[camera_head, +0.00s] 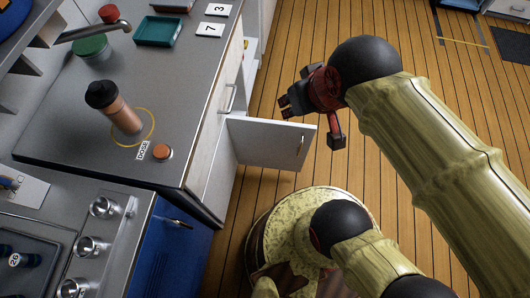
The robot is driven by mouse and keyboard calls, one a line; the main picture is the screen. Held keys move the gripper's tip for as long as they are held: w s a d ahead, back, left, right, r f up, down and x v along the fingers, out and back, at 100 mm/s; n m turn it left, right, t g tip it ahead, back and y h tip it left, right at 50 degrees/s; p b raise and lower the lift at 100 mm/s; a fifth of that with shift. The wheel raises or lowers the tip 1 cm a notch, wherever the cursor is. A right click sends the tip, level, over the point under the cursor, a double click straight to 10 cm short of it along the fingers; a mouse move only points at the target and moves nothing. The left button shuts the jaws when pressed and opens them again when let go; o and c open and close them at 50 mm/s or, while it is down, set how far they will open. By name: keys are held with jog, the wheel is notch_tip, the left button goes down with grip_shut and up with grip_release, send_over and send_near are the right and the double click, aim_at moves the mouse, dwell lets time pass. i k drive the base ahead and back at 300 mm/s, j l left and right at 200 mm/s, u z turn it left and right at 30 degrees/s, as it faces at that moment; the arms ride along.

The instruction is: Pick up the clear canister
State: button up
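A copper-brown cylinder with a black top (122,114) stands on the grey counter, by a thin yellow ring (150,127) marked there. It is the only canister-like thing standing in the ring area, and I cannot tell that it is clear. No plainly transparent canister can be made out. My gripper (312,118), red and black, hangs over the wooden floor to the right of the counter, well apart from the cylinder. Its fingers look spread, with nothing between them.
An orange button (161,152) with a "DOSE" label is beside the ring. A spout (95,31), green-lidded container (90,45), teal tray (158,30) and number cards (209,29) are farther back. An open white cabinet door (272,142) juts out below my gripper. Control knobs (102,207) are at lower left.

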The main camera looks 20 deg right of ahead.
aim_at(120, 114)
jog(key=u, duration=1.35)
